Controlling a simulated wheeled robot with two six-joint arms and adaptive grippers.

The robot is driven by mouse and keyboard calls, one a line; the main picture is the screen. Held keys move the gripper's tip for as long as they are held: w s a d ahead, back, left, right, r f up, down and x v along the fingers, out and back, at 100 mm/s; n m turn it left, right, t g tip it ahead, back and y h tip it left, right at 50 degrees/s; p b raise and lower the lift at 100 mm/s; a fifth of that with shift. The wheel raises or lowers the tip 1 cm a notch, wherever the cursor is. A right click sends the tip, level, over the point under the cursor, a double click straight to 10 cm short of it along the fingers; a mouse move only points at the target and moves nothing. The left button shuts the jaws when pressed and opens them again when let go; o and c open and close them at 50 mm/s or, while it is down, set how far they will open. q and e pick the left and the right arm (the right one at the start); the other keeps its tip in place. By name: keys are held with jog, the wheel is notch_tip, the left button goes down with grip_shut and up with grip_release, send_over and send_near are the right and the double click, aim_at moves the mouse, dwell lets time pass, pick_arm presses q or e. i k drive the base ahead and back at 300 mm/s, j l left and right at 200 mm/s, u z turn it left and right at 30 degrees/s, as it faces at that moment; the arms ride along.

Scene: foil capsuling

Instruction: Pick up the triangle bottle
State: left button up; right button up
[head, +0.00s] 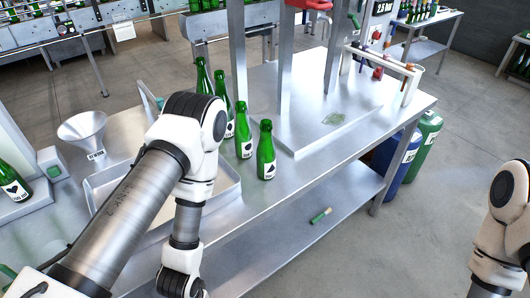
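Several green bottles with white labels bearing dark marks stand upright on the metal table. The front one (266,151) is nearest the table edge, with another bottle (243,131) just behind it to the left. Two more, a rear bottle (203,78) and its neighbour (222,90), stand further back, partly hidden by my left arm. My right arm is at the right edge, gripper out of frame.
A metal tray (93,199) lies partly behind my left arm. A funnel (82,127) and another bottle (12,182) are at the left. A metal stand (318,137) and a rack of tools (382,60) stand behind the bottles. Gas cylinders (427,137) are beyond the table.

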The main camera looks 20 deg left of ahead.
aim_at(266, 155)
jog(key=u, duration=1.7)
jog(key=z, duration=1.15)
jog(key=i+l+u, duration=0.1)
jog(key=l, duration=0.2)
jog(key=i+l+u, duration=0.1)
jog(key=l, duration=0.25)
jog(key=i+l+u, duration=0.1)
jog(key=l, duration=0.25)
jog(key=i+l+u, duration=0.1)
jog(key=l, duration=0.2)
